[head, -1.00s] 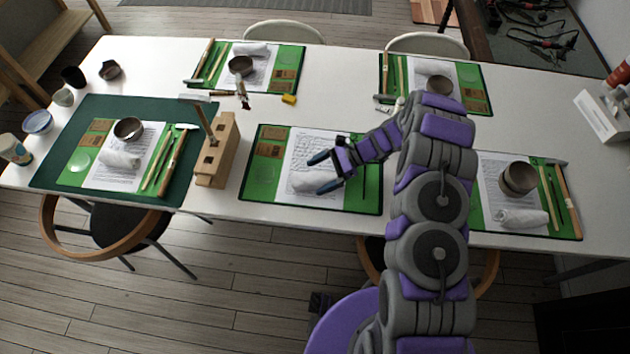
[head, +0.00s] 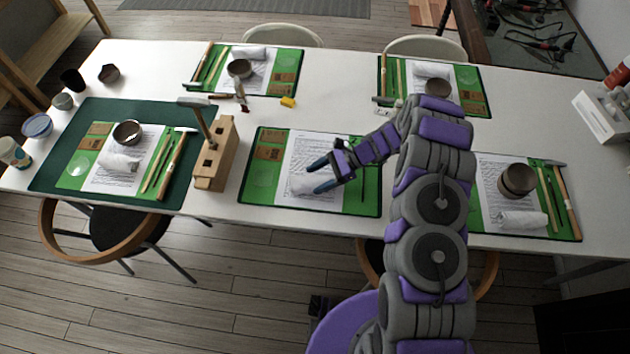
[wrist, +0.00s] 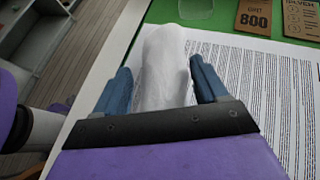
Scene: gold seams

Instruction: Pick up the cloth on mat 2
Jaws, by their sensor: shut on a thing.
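The white rolled cloth (head: 302,183) lies on the printed sheet of the green mat (head: 257,188) at the front middle of the table. In the wrist view the cloth (wrist: 163,65) runs lengthwise between the two blue fingers. My gripper (head: 318,176) is shut on the cloth, one finger on each side of it. The gripper hides part of the cloth in the head view. I cannot tell whether the cloth touches the sheet under the fingers.
A wooden block with a hammer (head: 216,155) stands left of this mat. Other mats with bowls, tools and cloths lie around, such as the right one with a bowl (head: 517,180). Sandpaper cards (wrist: 253,15) lie at the mat's far end.

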